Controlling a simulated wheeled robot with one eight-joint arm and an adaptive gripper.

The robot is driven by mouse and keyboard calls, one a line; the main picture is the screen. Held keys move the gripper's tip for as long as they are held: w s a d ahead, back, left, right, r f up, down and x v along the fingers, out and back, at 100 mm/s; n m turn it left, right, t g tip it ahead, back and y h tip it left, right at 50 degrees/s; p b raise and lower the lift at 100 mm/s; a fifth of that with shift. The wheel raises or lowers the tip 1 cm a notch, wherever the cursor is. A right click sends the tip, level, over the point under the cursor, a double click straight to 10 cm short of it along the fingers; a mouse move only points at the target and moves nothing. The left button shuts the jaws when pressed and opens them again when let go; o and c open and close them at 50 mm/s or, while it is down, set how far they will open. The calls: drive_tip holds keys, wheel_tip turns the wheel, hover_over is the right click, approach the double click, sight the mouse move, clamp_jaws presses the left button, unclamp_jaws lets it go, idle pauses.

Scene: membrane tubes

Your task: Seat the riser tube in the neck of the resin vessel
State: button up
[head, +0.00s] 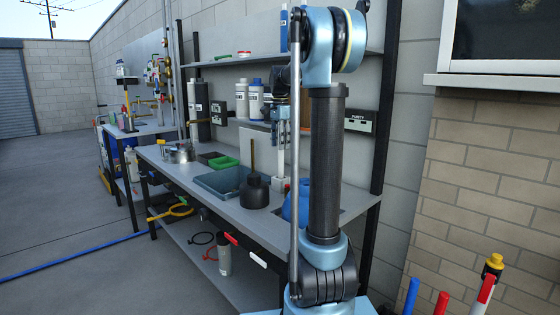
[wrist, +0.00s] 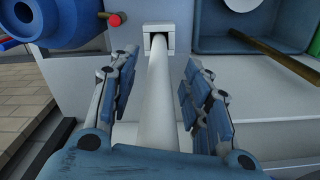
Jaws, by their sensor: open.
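A long white tube (wrist: 157,85), which looks like the riser tube, runs between the fingers of my gripper (wrist: 152,85) in the wrist view. Its far end meets a square white holder (wrist: 159,27). My gripper is open, with a gap between the tube and the finger on each side. A blue rounded vessel (wrist: 62,18), probably the resin vessel, is at the upper left of the wrist view. My gripper (head: 282,135) hangs above the bench there, partly hidden too.
A blue-grey tray (head: 215,182) and a black vessel (head: 254,192) with a brown rod (head: 253,155) stand on the bench (head: 240,218), left of my gripper.

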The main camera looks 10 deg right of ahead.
clamp_jaws()
